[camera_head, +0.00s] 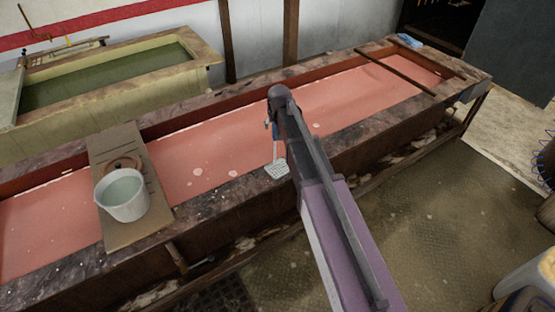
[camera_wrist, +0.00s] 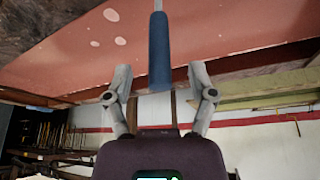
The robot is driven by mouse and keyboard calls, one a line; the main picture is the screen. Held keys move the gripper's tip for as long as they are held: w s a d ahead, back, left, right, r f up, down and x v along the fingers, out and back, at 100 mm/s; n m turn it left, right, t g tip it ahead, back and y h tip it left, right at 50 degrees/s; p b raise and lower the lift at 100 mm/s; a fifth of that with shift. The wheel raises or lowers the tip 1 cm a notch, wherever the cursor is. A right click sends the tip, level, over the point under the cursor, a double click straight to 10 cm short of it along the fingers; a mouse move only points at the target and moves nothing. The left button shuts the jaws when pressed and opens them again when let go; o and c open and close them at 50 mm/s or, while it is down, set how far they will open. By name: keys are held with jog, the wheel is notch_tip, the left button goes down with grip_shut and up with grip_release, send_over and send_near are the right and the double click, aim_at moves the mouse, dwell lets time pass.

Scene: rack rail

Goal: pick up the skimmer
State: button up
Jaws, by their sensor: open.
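The skimmer has a pale perforated head (camera_head: 277,169) and a thin shaft with a blue grip. In the head view its head shows over the near rim of the pink trough, and its shaft runs up the picture toward my gripper (camera_head: 269,119). In the wrist view the blue grip (camera_wrist: 159,55) is upright in the middle, with its lower end between the fingers of my open gripper (camera_wrist: 159,74). A gap shows on both sides of the grip. My arm hides part of the trough beside the skimmer. I cannot tell what supports the skimmer.
The long trough (camera_head: 205,163) holds pink liquid with pale floating patches. A board (camera_head: 141,233) lies across it with a white bucket (camera_head: 122,197) and a brown ring (camera_head: 124,163). A yellowish tank (camera_head: 100,112) stands behind. A blue item (camera_head: 409,41) lies at the far right end.

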aim_at(275, 132)
jog(key=shift+f, duration=0.15)
jog(key=b+x, duration=0.3)
jog(key=shift+s+d, duration=0.1)
jog(key=shift+s, duration=0.05)
jog(key=shift+b+x, duration=1)
jog(key=shift+x, duration=0.05)
jog(key=shift+c, duration=0.2)
grip_shut()
